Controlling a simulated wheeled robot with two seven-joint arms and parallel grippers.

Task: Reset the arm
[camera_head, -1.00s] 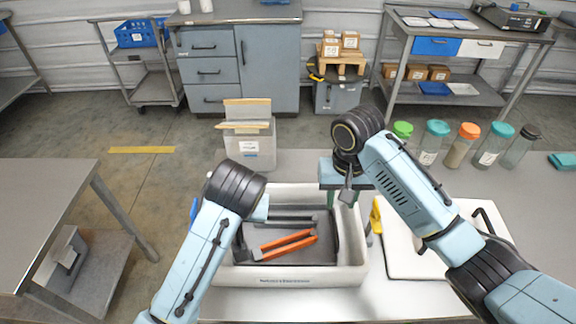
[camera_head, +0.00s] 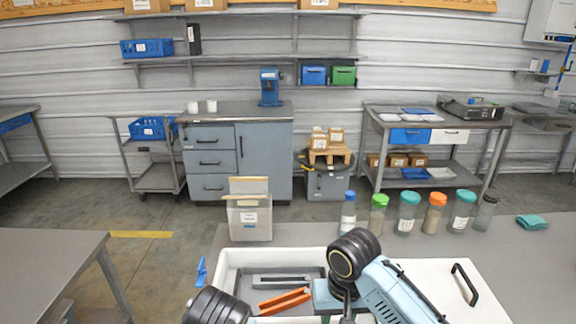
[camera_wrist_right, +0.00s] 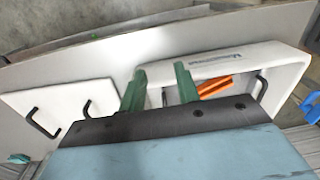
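My right arm comes in at the lower right of the head view, its wrist over the right part of the white tray (camera_head: 232,262). In the right wrist view the two green fingers of my right gripper (camera_wrist_right: 160,90) are apart with nothing between them. The black wrist of my left arm (camera_head: 215,306) shows at the bottom edge of the head view; its fingers are hidden. An orange-handled tool (camera_head: 285,300) lies in the grey inner tray, also seen in the right wrist view (camera_wrist_right: 215,87).
Several capped bottles (camera_head: 408,213) stand in a row behind the tray. A clear bin with a label (camera_head: 249,220) stands behind the tray on the left. A white board with a black handle (camera_head: 440,285) lies to the right. A teal cloth (camera_head: 531,222) lies far right.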

